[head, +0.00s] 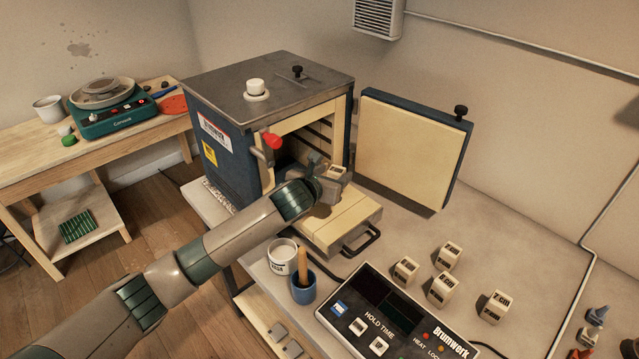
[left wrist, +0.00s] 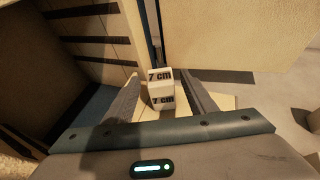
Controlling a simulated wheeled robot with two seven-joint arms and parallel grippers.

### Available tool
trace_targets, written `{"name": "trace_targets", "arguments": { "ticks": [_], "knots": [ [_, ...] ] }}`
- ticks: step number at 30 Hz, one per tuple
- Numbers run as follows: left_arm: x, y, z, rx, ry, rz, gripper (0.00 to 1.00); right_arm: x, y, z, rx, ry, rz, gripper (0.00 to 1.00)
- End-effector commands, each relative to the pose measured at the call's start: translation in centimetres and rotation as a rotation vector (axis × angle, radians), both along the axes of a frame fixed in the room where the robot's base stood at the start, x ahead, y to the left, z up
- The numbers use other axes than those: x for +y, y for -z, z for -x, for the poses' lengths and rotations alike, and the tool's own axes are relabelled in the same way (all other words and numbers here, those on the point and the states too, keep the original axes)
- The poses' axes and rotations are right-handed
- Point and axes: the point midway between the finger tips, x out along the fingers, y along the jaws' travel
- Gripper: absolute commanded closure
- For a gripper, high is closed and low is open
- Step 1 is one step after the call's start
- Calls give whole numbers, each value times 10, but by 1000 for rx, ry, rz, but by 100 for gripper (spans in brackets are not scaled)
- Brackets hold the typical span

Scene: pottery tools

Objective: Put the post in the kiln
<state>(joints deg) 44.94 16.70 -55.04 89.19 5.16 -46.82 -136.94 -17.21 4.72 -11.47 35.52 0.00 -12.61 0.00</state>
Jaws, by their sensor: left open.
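The blue kiln (head: 232,143) stands with its cream-lined door (head: 412,150) swung open to the right. A cream slab with a handle (head: 345,225) sticks out at its front. My left gripper (head: 328,184) is at the kiln mouth, above the slab. A cream post marked 7 cm (head: 338,170) is at its fingers. In the left wrist view the post (left wrist: 161,90) sits between the two open fingers, and a pale surface shows under it. Whether the fingers touch it I cannot tell. My right gripper is not in view.
Several similar posts (head: 439,289) stand on the grey table right of the slab. A control box (head: 385,320), a white cup (head: 281,260) and a blue pot with a wooden tool (head: 303,287) stand in front. A wooden bench (head: 40,135) is at left.

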Motion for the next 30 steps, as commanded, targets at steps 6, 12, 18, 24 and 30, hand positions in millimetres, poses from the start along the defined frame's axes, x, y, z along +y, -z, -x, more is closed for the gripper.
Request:
{"name": "trace_targets", "arguments": {
  "ticks": [6,12,18,24,30],
  "knots": [
    [12,-11,27,-2,0,0,49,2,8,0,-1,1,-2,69],
    [22,-22,52,-2,1,0,49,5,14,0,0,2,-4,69],
    [30,-32,71,-2,1,1,49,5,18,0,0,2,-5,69],
    [33,-36,80,0,0,2,49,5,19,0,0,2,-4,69],
    [33,-37,81,0,-1,2,49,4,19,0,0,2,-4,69]
  ]
}}
